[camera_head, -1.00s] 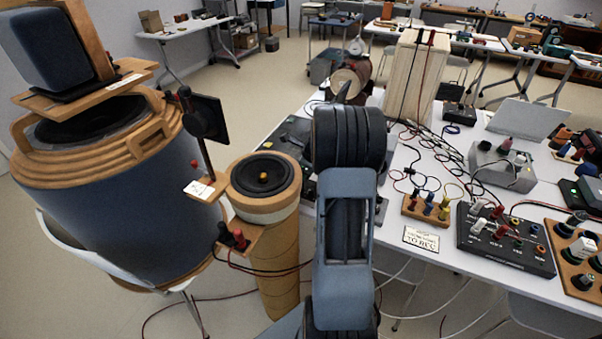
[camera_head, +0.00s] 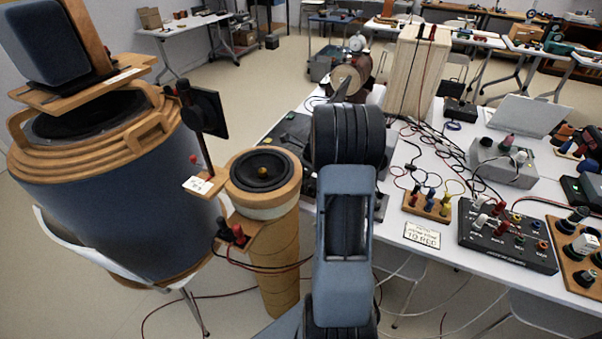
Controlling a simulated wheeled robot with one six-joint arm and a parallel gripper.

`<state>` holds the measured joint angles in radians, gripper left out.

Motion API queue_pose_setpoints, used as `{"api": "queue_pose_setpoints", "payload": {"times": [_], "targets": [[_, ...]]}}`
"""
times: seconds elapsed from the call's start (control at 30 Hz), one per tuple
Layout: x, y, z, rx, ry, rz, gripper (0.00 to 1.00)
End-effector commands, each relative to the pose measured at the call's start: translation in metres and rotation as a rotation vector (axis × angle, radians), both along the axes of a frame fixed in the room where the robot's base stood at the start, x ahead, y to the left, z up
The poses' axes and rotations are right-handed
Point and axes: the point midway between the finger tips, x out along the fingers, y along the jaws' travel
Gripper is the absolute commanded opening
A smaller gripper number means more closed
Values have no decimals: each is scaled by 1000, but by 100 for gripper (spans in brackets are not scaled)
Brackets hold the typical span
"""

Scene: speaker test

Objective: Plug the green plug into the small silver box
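A small silver-grey box (camera_head: 499,164) stands on the white table at the right, with a few knobs or plugs on its top and dark cables to its left. I cannot make out a green plug for certain. A small green part (camera_head: 519,240) shows on the black panel in front of the silver box, but I cannot tell whether it is a plug. My arm rises through the middle of the view. My gripper (camera_head: 342,90) is mostly hidden behind my dark wrist; only a thin grey piece shows above it. Its fingers and anything in them cannot be seen.
A black panel (camera_head: 482,245) with several plugs, a wooden plug block (camera_head: 428,207) and a wooden board (camera_head: 573,280) lie near the table's front edge. A tall wooden box (camera_head: 408,75) stands behind. Speakers, including a cone-topped wooden one (camera_head: 279,231), stand at the left.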

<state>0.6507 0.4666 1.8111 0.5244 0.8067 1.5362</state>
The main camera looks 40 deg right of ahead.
Motion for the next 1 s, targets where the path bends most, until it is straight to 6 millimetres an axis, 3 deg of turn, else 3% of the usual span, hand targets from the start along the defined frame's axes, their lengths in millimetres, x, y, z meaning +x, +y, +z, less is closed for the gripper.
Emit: {"api": "queue_pose_setpoints", "payload": {"times": [0.37, 0.4, 0.7, 0.87, 1.0], "targets": [[0, 0, 0, 0, 0, 0, 0], [0, 0, 0, 0, 0, 0, 22], [0, 0, 0, 0, 0, 0, 50], [0, 0, 0, 0, 0, 0, 51], [0, 0, 0, 0, 0, 0, 64]]}}
